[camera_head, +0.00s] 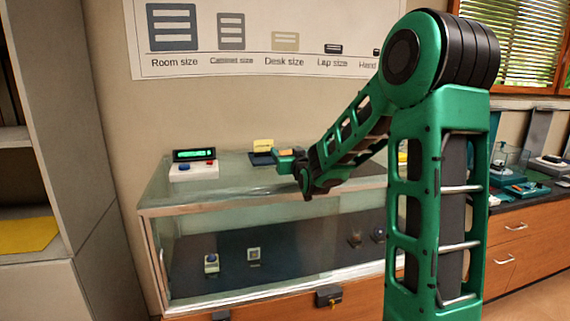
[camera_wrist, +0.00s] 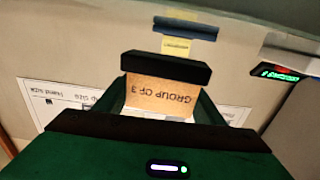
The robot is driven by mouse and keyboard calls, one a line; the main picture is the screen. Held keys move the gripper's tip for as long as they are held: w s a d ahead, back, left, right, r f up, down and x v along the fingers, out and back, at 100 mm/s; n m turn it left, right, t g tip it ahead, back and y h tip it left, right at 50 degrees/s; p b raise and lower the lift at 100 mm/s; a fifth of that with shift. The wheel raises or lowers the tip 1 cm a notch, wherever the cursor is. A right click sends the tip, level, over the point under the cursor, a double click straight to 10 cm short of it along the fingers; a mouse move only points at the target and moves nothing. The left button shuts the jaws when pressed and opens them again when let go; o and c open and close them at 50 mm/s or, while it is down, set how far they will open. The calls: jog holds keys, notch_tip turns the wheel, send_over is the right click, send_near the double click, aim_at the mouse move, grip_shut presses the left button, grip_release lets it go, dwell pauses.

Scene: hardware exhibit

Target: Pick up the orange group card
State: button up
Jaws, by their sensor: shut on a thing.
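The orange group card (camera_wrist: 160,97) shows in the wrist view with the words "GROUP OF 3" upside down. My gripper (camera_wrist: 165,75) is shut on it, with a dark finger pad across the card's edge. In the head view my gripper (camera_head: 284,158) is over the top of the glass case, and a small orange bit of the card (camera_head: 288,152) shows at its fingers. The rest of the card is hidden there by the gripper.
The glass case (camera_head: 220,190) holds small items inside. On its top stand a white box with a blue button (camera_head: 193,172), a green-lit display (camera_head: 194,155) and a dark holder (camera_head: 262,159) with a yellow card (camera_head: 263,145). A size chart (camera_head: 255,40) hangs on the wall behind.

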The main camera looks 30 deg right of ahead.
jog(key=s+a+r, duration=0.2)
jog(key=a+r, duration=0.5)
jog(key=a, duration=0.4)
jog(key=shift+a+r, duration=0.3)
jog(key=shift+r, duration=0.1)
